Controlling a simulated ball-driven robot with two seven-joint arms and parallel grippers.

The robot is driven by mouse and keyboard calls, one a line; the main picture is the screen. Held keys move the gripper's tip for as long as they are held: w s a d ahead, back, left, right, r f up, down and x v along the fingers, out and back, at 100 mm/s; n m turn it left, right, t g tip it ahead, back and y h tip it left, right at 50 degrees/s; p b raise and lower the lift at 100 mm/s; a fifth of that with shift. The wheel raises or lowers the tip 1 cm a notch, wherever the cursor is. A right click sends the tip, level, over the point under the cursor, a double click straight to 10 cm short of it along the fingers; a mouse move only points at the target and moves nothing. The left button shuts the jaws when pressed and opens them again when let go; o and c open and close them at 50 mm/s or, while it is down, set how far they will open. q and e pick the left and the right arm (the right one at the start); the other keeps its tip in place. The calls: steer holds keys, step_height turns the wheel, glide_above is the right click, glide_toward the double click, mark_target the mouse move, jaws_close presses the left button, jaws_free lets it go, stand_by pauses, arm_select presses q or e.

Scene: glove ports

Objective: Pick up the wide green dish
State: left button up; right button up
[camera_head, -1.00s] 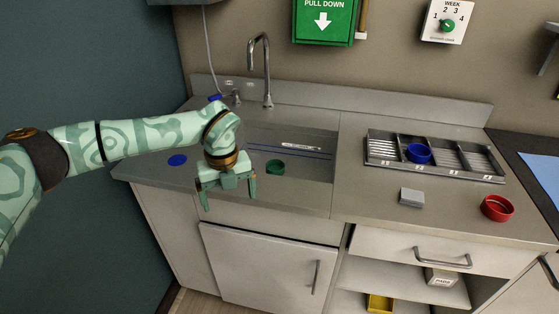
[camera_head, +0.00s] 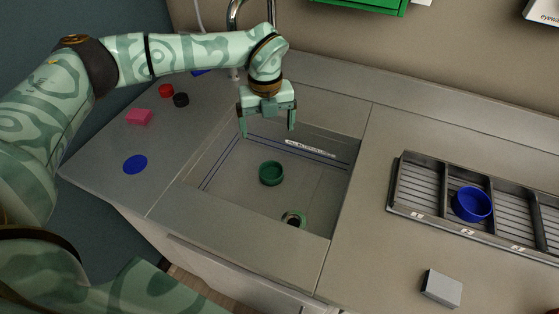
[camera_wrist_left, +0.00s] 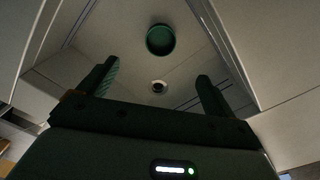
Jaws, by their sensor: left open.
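The wide green dish (camera_head: 271,173) sits on the floor of the sunken sink, near its middle. It also shows in the left wrist view (camera_wrist_left: 160,40), beyond the fingertips and apart from them. My left gripper (camera_head: 267,132) is open and empty above the far part of the sink, behind the dish in the head view. Its two fingers show in the left wrist view (camera_wrist_left: 158,80), spread wide with nothing between them. My right gripper is not in view.
A drain (camera_head: 293,219) lies in the sink floor. A divided rack (camera_head: 433,222) holding a blue dish (camera_head: 472,204) and a grey block (camera_head: 442,288) are on the right counter. A pink block (camera_head: 139,117), red and black pieces and a blue disc (camera_head: 135,164) lie at left.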

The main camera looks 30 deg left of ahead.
arm_select(q)
steer(key=b, duration=0.3)
glide_above(271, 176)
steer(key=f, duration=1.1)
steer(key=shift+w+a, duration=0.15)
steer(key=shift+a, duration=0.15)
steer(key=f+b, duration=0.2)
steer(key=f, duration=0.3)
steer(key=shift+d+f+b, duration=0.2)
steer(key=shift+d+b, duration=0.15)
steer(key=shift+b, duration=0.05)
steer(key=shift+r, duration=0.15)
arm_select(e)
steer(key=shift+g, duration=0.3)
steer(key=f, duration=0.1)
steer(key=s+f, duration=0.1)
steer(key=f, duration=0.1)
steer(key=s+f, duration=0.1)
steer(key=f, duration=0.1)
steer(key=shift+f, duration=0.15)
arm_select(q)
steer(key=c, duration=1.1)
